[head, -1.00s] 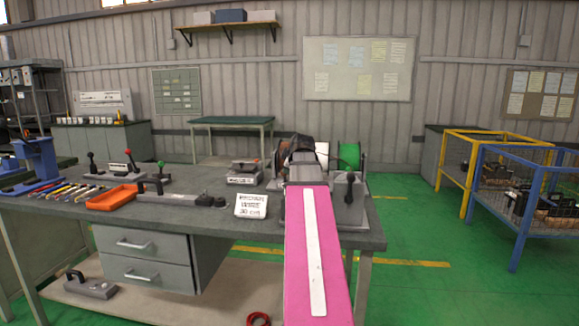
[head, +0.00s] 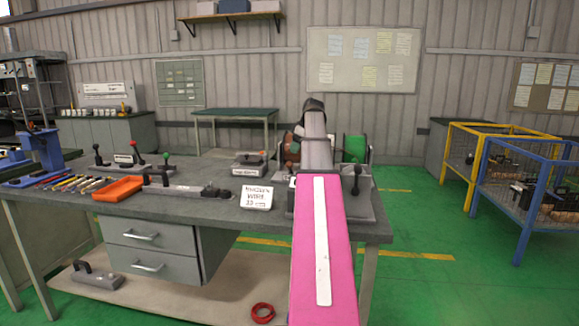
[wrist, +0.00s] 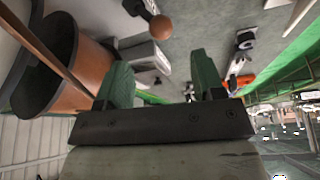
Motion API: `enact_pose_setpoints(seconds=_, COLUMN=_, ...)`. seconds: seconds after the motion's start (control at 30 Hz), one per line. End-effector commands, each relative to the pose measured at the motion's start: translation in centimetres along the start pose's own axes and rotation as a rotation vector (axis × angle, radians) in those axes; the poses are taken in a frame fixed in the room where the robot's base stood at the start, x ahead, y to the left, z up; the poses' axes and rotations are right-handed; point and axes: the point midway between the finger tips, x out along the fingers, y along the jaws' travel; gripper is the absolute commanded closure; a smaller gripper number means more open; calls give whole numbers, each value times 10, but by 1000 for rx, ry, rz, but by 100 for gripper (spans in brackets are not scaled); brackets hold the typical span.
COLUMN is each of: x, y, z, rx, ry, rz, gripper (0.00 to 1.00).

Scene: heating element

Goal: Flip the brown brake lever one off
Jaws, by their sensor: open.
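A lever with a round brown knob (wrist: 160,27) shows at the top of the wrist view, on a dark stem. In the head view a small grey lever box (head: 248,166) on the bench has a small brownish knob (head: 263,155); I cannot tell for certain that it is the same lever. My gripper (wrist: 164,76) is open and empty in the wrist view, its two green-grey fingers apart. The knob appears beyond the fingertips and not between them. In the head view my arm hides the gripper.
A copper spool (wrist: 75,65) is close at the left of the wrist view. A green spool (head: 355,148), an orange tray (head: 118,188), a sign (head: 256,196) and a black-knobbed lever (head: 355,180) are on or by the bench.

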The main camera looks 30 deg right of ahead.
Motion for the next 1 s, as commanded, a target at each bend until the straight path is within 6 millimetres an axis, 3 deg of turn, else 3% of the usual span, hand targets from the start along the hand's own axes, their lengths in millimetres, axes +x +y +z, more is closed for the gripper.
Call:
enact_pose_setpoints(seconds=0.3, x=57, y=-1, z=0, rx=-1, ry=0, rz=0, gripper=38)
enact_pose_setpoints(seconds=0.5, x=82, y=0, z=0, rx=-1, ry=0, rz=1, gripper=38)
enact_pose_setpoints(seconds=0.97, x=92, y=0, z=0, rx=-1, ry=1, rz=3, gripper=38)
enact_pose_setpoints(seconds=1.0, x=92, y=0, z=0, rx=-1, ry=1, rz=3, gripper=51)
